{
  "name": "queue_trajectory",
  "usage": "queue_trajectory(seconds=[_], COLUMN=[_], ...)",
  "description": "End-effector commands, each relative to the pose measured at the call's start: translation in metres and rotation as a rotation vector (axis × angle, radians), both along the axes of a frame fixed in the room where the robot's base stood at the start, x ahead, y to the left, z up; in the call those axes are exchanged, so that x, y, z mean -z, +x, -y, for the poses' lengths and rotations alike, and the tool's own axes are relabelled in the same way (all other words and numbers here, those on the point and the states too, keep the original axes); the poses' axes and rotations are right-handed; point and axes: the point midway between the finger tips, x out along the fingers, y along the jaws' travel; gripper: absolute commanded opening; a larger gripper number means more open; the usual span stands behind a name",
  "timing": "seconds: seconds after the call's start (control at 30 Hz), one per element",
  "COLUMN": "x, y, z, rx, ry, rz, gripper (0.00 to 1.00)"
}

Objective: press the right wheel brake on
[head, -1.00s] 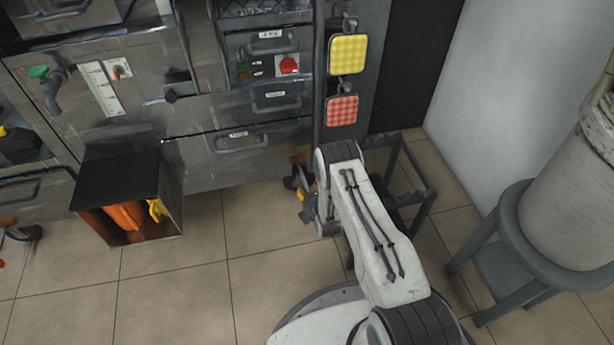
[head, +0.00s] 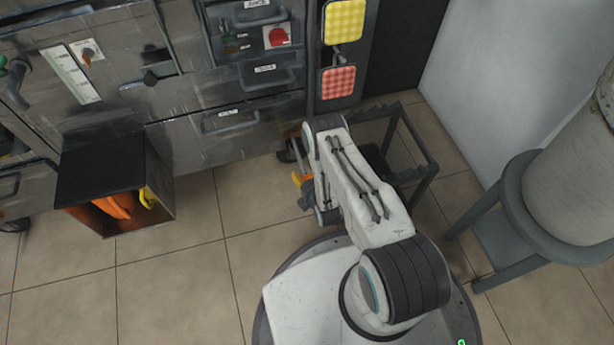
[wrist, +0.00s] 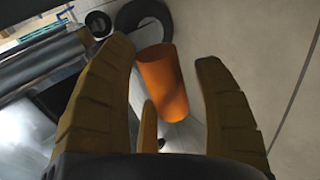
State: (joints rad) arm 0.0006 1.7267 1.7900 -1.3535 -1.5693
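In the wrist view, an orange cylinder-shaped piece (wrist: 163,82), which looks like the brake pedal, stands beyond and between the fingers of my gripper (wrist: 164,52). I cannot tell whether the near fingers touch the orange piece. A dark wheel (wrist: 146,18) is just above it in the picture. In the head view, the right wheel (head: 287,152) shows dark at the cabinet's lower right corner. My gripper (head: 300,179) is beside it, mostly hidden behind my arm. Whether the brake is down cannot be told.
The grey drawer cabinet (head: 225,150) fills the back. A dark open box (head: 100,172) with orange and yellow items sits at left. A dark metal frame stand (head: 428,165) is close right of my arm, and a grey stool (head: 512,225) bears a pale drum. Floor at front left is clear.

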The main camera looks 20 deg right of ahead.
Motion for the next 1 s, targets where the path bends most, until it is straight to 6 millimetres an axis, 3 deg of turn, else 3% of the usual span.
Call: queue_trajectory(seconds=[0.1,0.47,1.0], x=[0.002,-0.002,-0.033], y=[-0.002,-0.004,-0.051], z=[-0.001,-0.001,-0.001], rx=[-0.003,-0.003,-0.003], ry=[-0.001,-0.001,-0.001], rz=[-0.008,-0.001,-0.005], gripper=[0.73,0.73,0.73])
